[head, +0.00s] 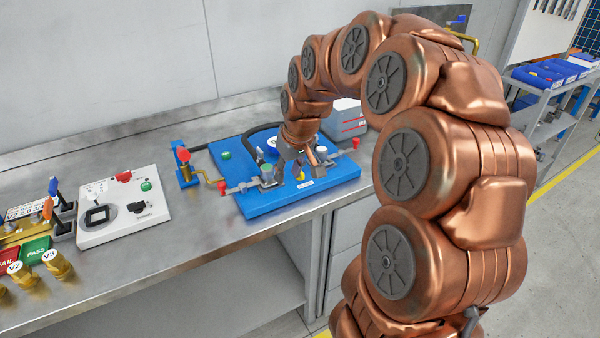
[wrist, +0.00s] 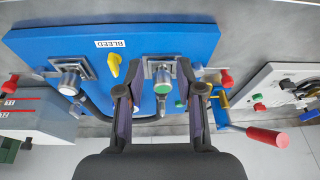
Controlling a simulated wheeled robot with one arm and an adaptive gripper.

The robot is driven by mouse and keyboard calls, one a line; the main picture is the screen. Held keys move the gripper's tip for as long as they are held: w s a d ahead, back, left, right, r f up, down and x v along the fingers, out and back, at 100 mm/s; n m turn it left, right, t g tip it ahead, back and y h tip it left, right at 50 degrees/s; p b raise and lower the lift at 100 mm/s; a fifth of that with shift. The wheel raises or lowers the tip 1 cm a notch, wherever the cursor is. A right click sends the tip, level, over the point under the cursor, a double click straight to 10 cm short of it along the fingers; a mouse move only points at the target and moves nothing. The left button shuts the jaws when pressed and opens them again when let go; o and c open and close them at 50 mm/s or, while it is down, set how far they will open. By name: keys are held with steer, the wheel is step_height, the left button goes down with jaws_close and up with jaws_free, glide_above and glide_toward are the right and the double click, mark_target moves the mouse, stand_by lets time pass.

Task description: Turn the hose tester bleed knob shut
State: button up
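The hose tester is a blue board (head: 255,207) on the bench, also in the wrist view (wrist: 40,45). A small yellow knob (wrist: 114,66) sits beside the white BLEED label (wrist: 110,43) in the wrist view. Its exact turn angle is hard to tell. My gripper (wrist: 160,95) is open and empty, its fingers apart over the board. The knob lies just beyond the left finger, not between the fingers. A metal fitting with a green top (wrist: 164,85) shows between them. In the head view my gripper (head: 298,168) hangs low over the board and partly covers its middle.
Metal clamps with red tips (head: 222,187) flank the board. A red-handled crank (head: 182,155) stands at its left, also close right of my fingers in the wrist view (wrist: 268,137). A white switch panel (head: 122,208) lies further left. A grey box (head: 345,118) stands behind.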

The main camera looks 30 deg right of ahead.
steer(key=w+d+f+t, duration=0.1)
steer(key=w+d, duration=0.4)
steer(key=d, duration=0.3)
steer(key=shift+m+h, duration=0.3)
steer(key=shift+m, duration=0.1)
steer(key=shift+p+x, duration=0.7)
steer(key=shift+x, duration=3.2)
steer(key=shift+s+d, duration=0.1)
steer(key=shift+s, duration=0.05)
jaws_close()
